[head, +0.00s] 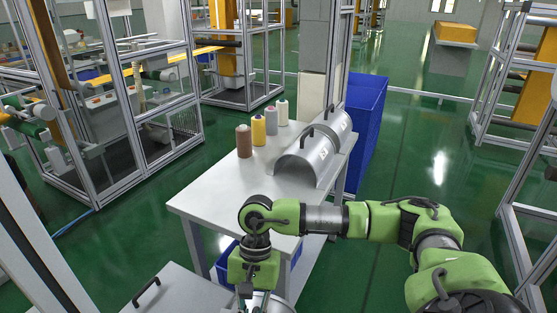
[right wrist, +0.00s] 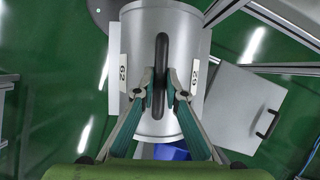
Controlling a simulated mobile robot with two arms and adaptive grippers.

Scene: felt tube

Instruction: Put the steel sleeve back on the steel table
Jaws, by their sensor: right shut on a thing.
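The steel sleeve (right wrist: 140,40) is a grey curved shell with a black handle and white number labels. My right gripper (right wrist: 160,92) is shut on its black handle, with a finger on each side. In the head view my right gripper (head: 246,290) hangs at the bottom, in front of the steel table (head: 215,195). Only a small part of the held sleeve (head: 275,303) shows there, at the lower edge. The table's near left part is bare. My left gripper is out of view.
Two curved steel shells with black handles (head: 308,158) lie end to end on the table's right side. Several yarn cones (head: 244,141) stand along its far left edge. A blue bin (head: 366,130) stands behind it. A grey lid with a handle (head: 185,290) is at the lower left.

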